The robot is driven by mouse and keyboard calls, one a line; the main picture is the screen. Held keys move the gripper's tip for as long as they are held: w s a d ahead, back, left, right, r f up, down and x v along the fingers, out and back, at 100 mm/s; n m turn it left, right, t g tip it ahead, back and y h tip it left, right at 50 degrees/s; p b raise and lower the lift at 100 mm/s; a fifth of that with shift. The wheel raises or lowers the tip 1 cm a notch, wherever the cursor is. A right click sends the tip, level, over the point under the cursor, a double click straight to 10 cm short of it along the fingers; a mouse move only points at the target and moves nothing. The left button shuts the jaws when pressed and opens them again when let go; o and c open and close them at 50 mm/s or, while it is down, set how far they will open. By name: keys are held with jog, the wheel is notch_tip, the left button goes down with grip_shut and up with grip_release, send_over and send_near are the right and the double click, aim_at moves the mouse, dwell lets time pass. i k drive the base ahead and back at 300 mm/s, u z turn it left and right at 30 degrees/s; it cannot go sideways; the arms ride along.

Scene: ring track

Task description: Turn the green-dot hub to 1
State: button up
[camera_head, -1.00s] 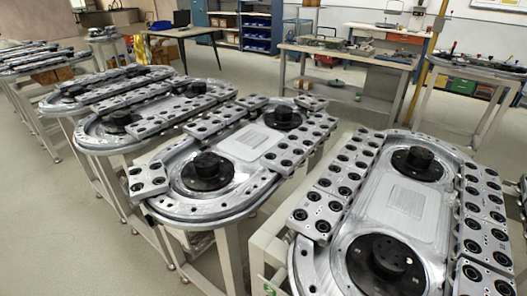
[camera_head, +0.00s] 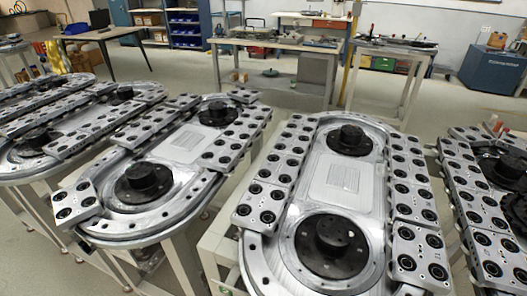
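Several oval ring tracks on stands fill the view, each with black round hubs. The nearest track (camera_head: 312,185) has a front hub (camera_head: 332,243) and a back hub (camera_head: 350,140). The track to its left has a front hub (camera_head: 144,181) and a back hub (camera_head: 216,110). At the right edge, another track carries a dark hub (camera_head: 508,168). I cannot make out a green dot or number on any hub. A small green mark (camera_head: 225,290) shows low on the nearest track's stand, too small to read. My gripper is not in view.
Grey metal blocks (camera_head: 268,190) with black rollers line the tracks' sides. Workbenches (camera_head: 275,47), blue shelves (camera_head: 185,25) and a blue cabinet (camera_head: 492,70) stand at the back. Open floor (camera_head: 290,98) lies between tracks and benches. The gaps between neighbouring tracks are narrow.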

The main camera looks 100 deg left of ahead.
aim_at(141, 176)
jog(key=z, duration=0.3)
jog(key=i, duration=0.85)
jog(key=u, duration=4.9)
jog(key=i, duration=0.5)
jog(key=z, duration=0.2)
jog(key=k, duration=0.35)
jog(key=u, duration=1.75)
jog(key=i, duration=0.7)
jog(key=z, duration=0.1)
